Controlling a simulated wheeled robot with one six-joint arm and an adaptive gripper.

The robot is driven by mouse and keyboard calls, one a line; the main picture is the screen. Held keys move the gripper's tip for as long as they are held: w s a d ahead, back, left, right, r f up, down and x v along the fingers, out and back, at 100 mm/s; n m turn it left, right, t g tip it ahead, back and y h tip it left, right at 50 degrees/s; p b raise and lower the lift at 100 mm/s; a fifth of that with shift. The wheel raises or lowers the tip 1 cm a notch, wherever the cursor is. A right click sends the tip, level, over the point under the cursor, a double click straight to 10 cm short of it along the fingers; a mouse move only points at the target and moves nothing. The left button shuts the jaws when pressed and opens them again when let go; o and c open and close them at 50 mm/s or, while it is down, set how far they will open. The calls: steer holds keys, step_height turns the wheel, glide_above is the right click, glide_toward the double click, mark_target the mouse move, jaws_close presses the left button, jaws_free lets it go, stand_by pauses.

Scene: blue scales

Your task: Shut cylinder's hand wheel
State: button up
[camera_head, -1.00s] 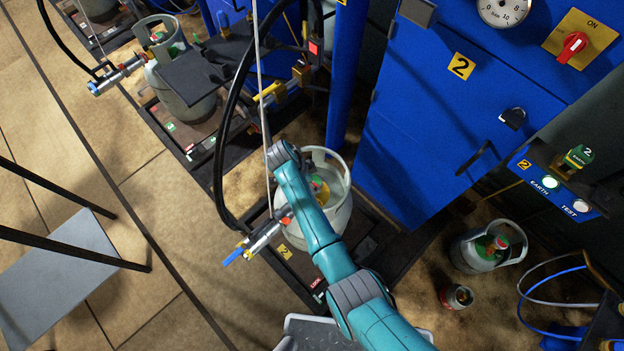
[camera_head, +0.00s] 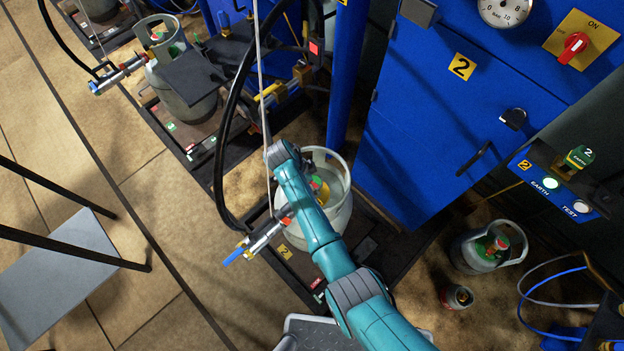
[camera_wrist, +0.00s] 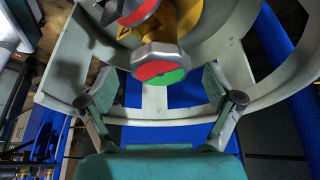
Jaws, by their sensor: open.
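The cylinder (camera_head: 338,222) is pale grey and stands upright on the scale marked 2, partly behind my arm in the head view. In the wrist view its grey collar (camera_wrist: 75,65) curves around the valve. The hand wheel (camera_wrist: 159,66) has a red and green face and a silver rim, and sits on a yellow valve body (camera_wrist: 186,22). My gripper (camera_wrist: 160,88) is open. Its two padded fingers are spread to the left and right of the hand wheel, with visible gaps. In the head view my arm hides the fingers.
A silver filling connector with a blue lever (camera_head: 233,256) hangs at the cylinder's left, beside a black hose (camera_head: 217,160). The blue cabinet (camera_head: 420,125) stands behind to the right. A small cylinder (camera_head: 475,250) stands on the floor at right. A grey step (camera_head: 60,275) is at lower left.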

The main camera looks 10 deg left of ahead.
steer(key=shift+r, duration=0.1)
steer(key=v, duration=1.2)
steer(key=shift+a, duration=0.1)
